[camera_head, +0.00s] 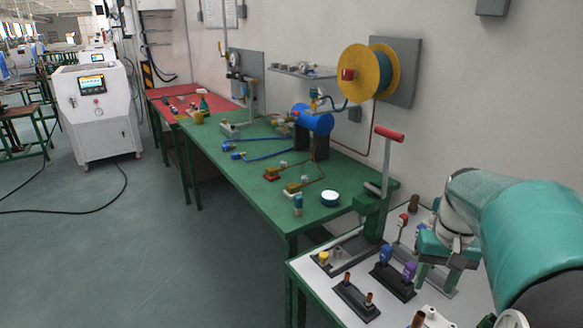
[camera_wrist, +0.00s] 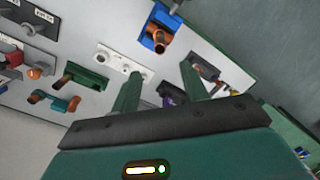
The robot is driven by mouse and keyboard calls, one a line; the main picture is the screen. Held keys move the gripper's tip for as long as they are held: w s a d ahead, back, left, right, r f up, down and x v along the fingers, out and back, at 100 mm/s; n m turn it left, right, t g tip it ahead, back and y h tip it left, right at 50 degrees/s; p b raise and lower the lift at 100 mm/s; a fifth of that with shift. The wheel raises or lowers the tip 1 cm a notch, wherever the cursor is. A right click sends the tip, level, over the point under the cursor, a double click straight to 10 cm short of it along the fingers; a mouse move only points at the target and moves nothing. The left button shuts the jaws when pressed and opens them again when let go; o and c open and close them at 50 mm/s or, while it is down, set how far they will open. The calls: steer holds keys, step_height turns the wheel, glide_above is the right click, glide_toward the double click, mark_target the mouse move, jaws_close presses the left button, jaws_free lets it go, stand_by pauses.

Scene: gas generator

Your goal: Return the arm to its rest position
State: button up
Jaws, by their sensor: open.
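My teal arm comes in from the right in the head view and reaches over the white-topped table (camera_head: 315,275). My gripper (camera_head: 433,280) points down above the fittings on this table. In the wrist view the two green fingers of my gripper (camera_wrist: 160,72) stand apart, and I see nothing held between them. A white plate with round ports (camera_wrist: 122,64) lies beyond the fingertips. A blue fitting with a copper-coloured pipe (camera_wrist: 158,32) is also there. A dark block with a purple part (camera_wrist: 171,95) is partly hidden behind the fingers.
A green bench (camera_head: 255,185) runs back along the wall with valves, hoses and a blue cylinder (camera_head: 315,119). A yellow hose reel (camera_head: 365,73) hangs on the wall. A red-handled post (camera_head: 386,160) stands left of my arm. The floor at left (camera_head: 120,250) is mostly clear.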

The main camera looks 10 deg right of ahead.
steer(key=s+a+r+n+t, duration=0.1)
steer(key=s+a+n+t, duration=0.1)
steer(key=a, duration=1)
steer(key=s+a+r+n+t, duration=0.2)
steer(key=a+n+t, duration=0.1)
steer(key=a, duration=0.9)
steer(key=shift+s+t+h, duration=0.35)
steer(key=shift+t+h, duration=0.05)
steer(key=shift+c, duration=1)
